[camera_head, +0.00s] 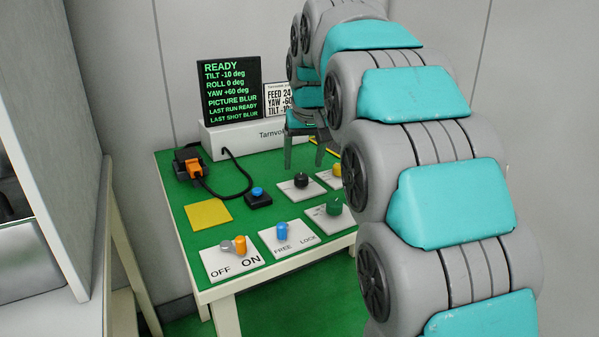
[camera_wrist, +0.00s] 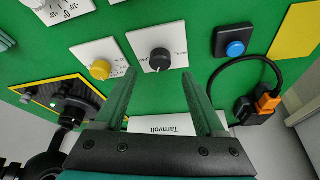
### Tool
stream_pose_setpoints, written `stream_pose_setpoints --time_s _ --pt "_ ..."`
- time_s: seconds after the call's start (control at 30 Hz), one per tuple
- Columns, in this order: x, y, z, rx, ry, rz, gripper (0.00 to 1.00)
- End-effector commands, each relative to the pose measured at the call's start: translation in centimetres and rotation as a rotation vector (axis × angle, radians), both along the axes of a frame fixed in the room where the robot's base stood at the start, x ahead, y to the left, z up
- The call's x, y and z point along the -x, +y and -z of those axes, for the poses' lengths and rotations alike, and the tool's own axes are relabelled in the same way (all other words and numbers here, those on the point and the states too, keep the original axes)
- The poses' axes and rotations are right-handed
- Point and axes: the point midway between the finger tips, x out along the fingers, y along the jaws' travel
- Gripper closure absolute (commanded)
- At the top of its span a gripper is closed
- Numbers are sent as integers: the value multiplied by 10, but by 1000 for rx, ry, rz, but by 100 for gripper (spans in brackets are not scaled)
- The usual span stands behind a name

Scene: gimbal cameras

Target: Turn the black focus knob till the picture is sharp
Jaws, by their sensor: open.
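The black focus knob (camera_head: 301,181) stands on a white plate on the green tabletop. In the wrist view the black knob (camera_wrist: 160,60) shows a white pointer line and lies just beyond the fingertips, roughly centred between them. My gripper (camera_head: 304,164) is open and empty above the knob, its two fingers pointing down. It also shows in the wrist view (camera_wrist: 159,73), with a finger on each side and no visible contact. The black screen (camera_head: 230,88) reads READY, TILT -10 deg, ROLL 0 deg, YAW +60 deg, PICTURE BLUR, LAST SHOT BLUR.
A yellow knob (camera_wrist: 100,69) sits close beside the black one. A green knob (camera_head: 334,207), blue button (camera_head: 257,192), blue FREE/LOCK knob (camera_head: 282,231) and orange OFF/ON switch (camera_head: 240,246) stand nearer. An orange plug (camera_head: 193,168) with black cable and a yellow pad (camera_head: 208,214) lie left.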

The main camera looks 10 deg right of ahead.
Motion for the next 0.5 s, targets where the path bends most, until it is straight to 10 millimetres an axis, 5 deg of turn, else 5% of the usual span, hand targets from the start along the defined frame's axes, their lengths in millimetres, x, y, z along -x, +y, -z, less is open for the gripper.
stream_pose_setpoints --time_s 0.3,0.5 --pt "-17 0 41 0 3 -1 28" --pt "-18 0 45 -1 2 -1 28"
